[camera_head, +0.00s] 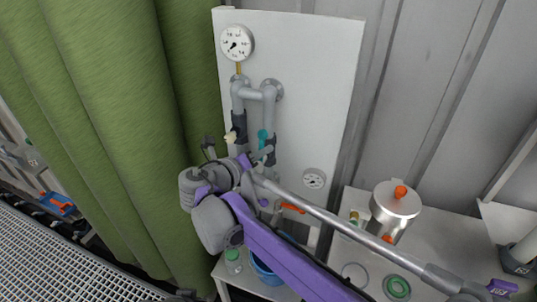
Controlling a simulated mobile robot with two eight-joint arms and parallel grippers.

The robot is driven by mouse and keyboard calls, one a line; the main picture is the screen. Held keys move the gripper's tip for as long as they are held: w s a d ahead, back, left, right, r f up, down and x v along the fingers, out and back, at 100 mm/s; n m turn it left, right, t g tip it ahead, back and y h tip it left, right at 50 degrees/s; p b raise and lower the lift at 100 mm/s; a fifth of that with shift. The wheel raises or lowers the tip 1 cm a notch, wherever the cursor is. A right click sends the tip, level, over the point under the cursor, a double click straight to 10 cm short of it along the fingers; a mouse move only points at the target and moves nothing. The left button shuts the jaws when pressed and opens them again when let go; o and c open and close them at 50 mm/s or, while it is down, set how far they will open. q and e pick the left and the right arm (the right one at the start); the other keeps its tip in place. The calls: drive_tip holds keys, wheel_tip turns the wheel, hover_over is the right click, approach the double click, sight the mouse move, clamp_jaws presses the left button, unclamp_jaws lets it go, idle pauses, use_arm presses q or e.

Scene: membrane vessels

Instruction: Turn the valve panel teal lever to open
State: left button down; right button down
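The white valve panel (309,75) stands upright in the middle of the view. Grey pipes on it carry dark valve bodies. The teal lever (262,134) shows as a small upright piece on the right-hand pipe, just above my gripper; its lower part is partly hidden. My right arm, purple and grey, reaches up from the lower right. My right gripper (263,157) is at the valves, close below the teal lever. Its fingers are small and overlap the dark valve parts, so contact and opening cannot be told. My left gripper is not in view.
A cream lever (231,137) sits left of the teal one, and an orange lever (292,208) lower right. Two gauges (237,43) (314,179) are on the panel. A metal pot (396,205) stands on the right table. A green curtain (110,110) hangs left.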

drive_tip(key=shift+w+a+r, duration=0.15)
drive_tip(key=shift+a+r, duration=0.05)
drive_tip(key=shift+a, duration=0.2)
idle(0.4)
drive_tip(key=shift+d, duration=0.1)
